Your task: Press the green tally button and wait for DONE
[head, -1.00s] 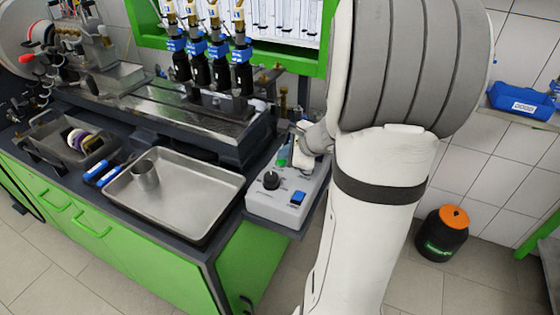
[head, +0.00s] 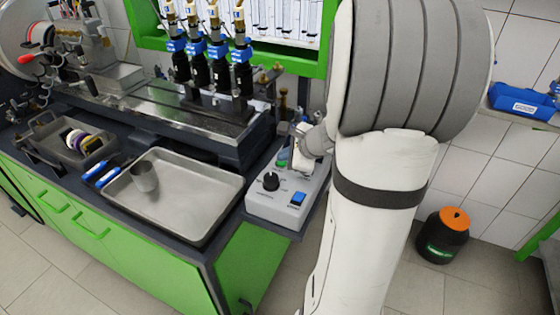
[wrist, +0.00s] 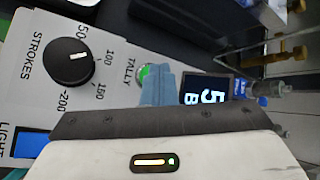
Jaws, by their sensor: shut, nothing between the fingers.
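The green tally button (head: 281,164) sits on the grey control box (head: 262,207). It also shows in the wrist view (wrist: 142,76), partly covered by my fingers. My gripper (wrist: 161,72) is shut and empty, its bluish fingertips beside the button in the picture. I cannot tell whether they touch it. In the head view my wrist is above the back of the box and the fingertips are hard to make out. The dark display (wrist: 208,90) shows a large 5 and a letter B below; the rest is hidden by my gripper.
A black strokes knob (wrist: 69,60) and a blue light switch (wrist: 30,143) share the box. A metal tray (head: 190,200) with a grey cup (head: 144,177) lies to the left. Pumps (head: 210,70) stand behind.

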